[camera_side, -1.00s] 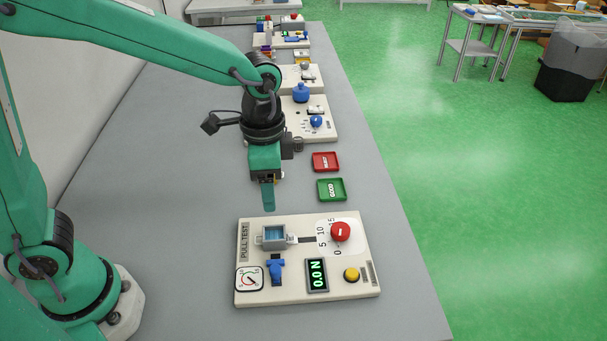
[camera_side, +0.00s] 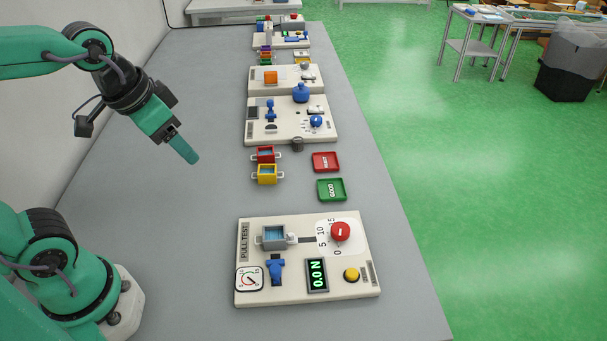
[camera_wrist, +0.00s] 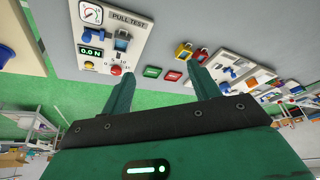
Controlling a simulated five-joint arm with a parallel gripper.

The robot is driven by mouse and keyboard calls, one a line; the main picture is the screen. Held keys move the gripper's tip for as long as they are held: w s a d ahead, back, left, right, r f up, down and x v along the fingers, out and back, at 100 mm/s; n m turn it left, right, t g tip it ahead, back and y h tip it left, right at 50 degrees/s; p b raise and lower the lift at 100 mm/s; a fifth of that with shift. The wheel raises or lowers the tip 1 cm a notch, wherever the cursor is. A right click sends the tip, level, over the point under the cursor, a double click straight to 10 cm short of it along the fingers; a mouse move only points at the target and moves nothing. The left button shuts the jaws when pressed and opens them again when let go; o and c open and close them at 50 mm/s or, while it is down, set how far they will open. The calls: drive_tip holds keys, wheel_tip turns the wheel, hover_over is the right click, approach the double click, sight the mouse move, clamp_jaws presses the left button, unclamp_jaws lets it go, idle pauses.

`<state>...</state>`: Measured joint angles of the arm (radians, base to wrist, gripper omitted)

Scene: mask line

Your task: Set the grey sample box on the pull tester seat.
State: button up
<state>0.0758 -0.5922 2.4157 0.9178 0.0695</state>
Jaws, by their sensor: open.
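The grey sample box (camera_side: 262,239), with pale blue inside, sits on the upper left of the pull tester (camera_side: 300,280), at the left end of its dark slot. It looks level; the seat under it is hidden. The wrist view also shows the box (camera_wrist: 122,42) on the pull tester (camera_wrist: 112,20). My gripper (camera_side: 190,157) is raised over the bare table, up and left of the tester and well apart from the box. In the wrist view the two fingers of my gripper (camera_wrist: 163,84) stand wide apart with nothing between them.
A red box (camera_side: 265,150) and a yellow box (camera_side: 266,179) stand above the tester. A red tray (camera_side: 326,161) and a green tray (camera_side: 331,198) lie right of them. More panels line the table behind. The table's left side (camera_side: 170,220) is clear.

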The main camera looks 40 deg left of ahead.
drive_tip(key=shift+s+a+r+n+t, duration=0.15)
drive_tip(key=shift+s+a+n+t, duration=0.35)
drive_tip(key=shift+s+a+n, duration=0.55)
